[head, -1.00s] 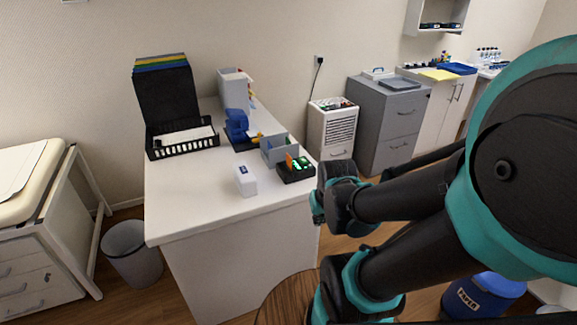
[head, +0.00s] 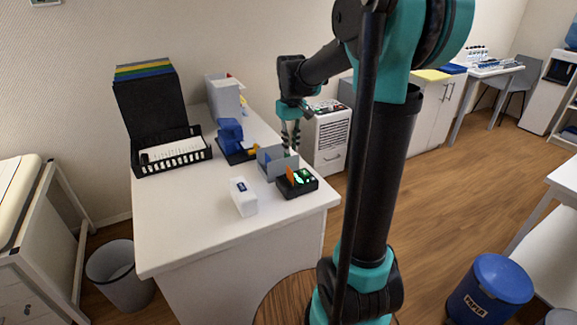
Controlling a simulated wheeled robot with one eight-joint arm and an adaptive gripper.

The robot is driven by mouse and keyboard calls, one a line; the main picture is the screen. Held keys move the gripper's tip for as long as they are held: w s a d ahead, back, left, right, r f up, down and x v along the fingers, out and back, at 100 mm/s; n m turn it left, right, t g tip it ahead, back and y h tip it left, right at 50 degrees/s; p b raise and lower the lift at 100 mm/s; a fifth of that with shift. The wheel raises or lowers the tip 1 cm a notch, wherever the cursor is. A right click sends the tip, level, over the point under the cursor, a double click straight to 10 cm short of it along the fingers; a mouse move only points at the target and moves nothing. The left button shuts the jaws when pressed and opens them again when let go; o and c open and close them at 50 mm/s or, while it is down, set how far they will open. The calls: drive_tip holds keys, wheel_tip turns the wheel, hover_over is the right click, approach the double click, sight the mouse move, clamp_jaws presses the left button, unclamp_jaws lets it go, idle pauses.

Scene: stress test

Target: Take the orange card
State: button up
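The orange card (head: 290,175) stands upright in or against the left side of a small black device (head: 303,185) with green lights, near the right edge of the white desk. Only a thin part of the card shows. My gripper (head: 290,146) points down just behind and above the grey-blue holder (head: 270,166), apart from the card.
A white box (head: 243,198) stands left of the black device. A blue item (head: 230,135) on a dark base, a grey file box (head: 222,97) and a black tray (head: 195,155) stand farther back. The desk front (head: 190,225) is clear.

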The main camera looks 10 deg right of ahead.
drive_tip(key=shift+w+f, duration=0.15)
drive_tip(key=shift+f, duration=2.3)
drive_tip(key=shift+w+f, duration=0.15)
drive_tip(key=shift+f, duration=2.25)
drive_tip(key=shift+c, duration=0.3)
clamp_jaws()
drive_tip(key=shift+r, duration=2.5)
drive_tip(key=shift+r, duration=0.1)
